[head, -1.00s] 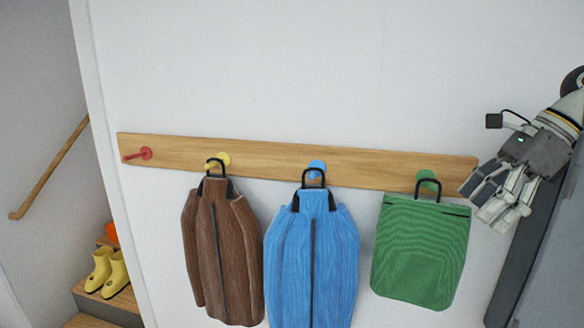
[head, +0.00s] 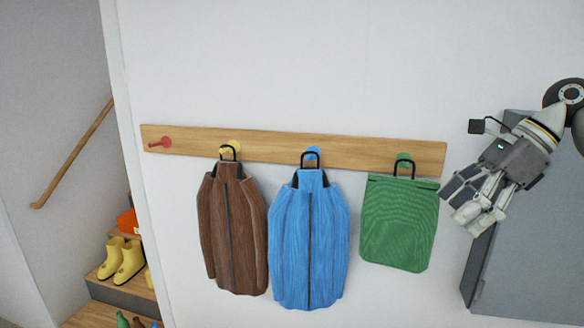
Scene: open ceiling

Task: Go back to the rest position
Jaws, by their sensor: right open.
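My right gripper (head: 462,212) is at the right side of the head view, pointing down and left. It is open, with nothing seen between its fingers, and it is apart from the hung items. My left gripper is not in view. A green bag (head: 399,222) hangs from the green peg, just left of my right gripper. A blue jacket (head: 309,240) hangs at the blue peg and a brown jacket (head: 233,230) at the yellow peg. The red peg (head: 160,143) at the left end is bare.
A wooden peg rail (head: 270,142) is fixed to the white wall. A grey panel (head: 530,250) stands behind my right arm. At the left are a handrail (head: 75,150), wooden steps and yellow boots (head: 121,259). The wall above the rail is clear.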

